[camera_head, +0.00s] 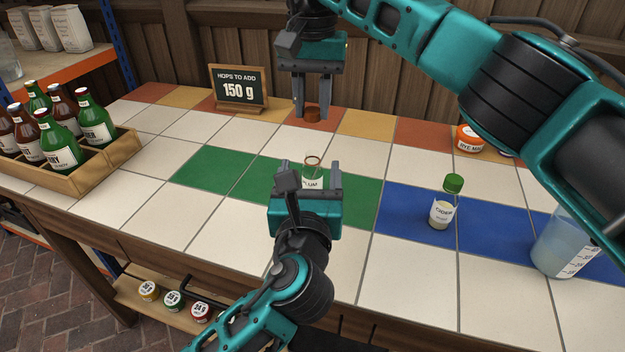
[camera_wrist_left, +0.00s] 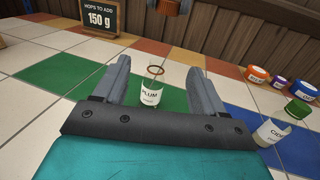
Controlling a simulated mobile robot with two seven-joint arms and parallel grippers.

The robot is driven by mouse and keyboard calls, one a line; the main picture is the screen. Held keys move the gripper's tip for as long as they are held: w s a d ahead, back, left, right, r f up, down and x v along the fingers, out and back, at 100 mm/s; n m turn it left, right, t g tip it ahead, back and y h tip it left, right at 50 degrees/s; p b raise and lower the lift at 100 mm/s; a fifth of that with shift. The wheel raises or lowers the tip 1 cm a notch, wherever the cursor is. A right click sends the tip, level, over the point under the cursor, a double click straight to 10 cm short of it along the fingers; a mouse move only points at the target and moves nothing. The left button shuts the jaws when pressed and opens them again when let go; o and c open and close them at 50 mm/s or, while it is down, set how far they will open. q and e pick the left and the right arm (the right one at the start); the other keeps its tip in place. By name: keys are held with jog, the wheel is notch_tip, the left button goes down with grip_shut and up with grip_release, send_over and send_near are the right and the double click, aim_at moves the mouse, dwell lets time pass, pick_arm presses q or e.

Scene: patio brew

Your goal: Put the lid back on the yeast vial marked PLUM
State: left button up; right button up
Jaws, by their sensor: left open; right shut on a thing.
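The PLUM yeast vial (camera_head: 312,170) stands upright and open-topped on the green tiles. In the left wrist view the PLUM vial (camera_wrist_left: 152,97) shows its label between my left fingers. My left gripper (camera_head: 308,178) is open, with its fingers on either side of the vial and apart from it in the left wrist view (camera_wrist_left: 158,85). My right gripper (camera_head: 312,112) is shut on a reddish-brown lid (camera_head: 312,116) and holds it above the table, higher up the picture than the vial. The lid also shows at the top of the left wrist view (camera_wrist_left: 180,5).
A green-lidded vial marked CIDER (camera_head: 440,212) and a beaker of cloudy liquid (camera_head: 562,245) stand on the blue tiles. A bottle crate (camera_head: 90,172) is at the left. A hops sign (camera_head: 239,90) and an orange-lidded jar (camera_head: 469,139) stand at the back.

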pick_arm(q)
send_near(312, 185)
jog(key=w, duration=0.3)
jog(key=shift+d+r, duration=0.1)
jog(key=w, duration=0.7)
jog(key=shift+w+d, duration=0.2)
jog(key=shift+w, duration=0.15)
jog(key=shift+c, duration=0.2)
grip_shut()
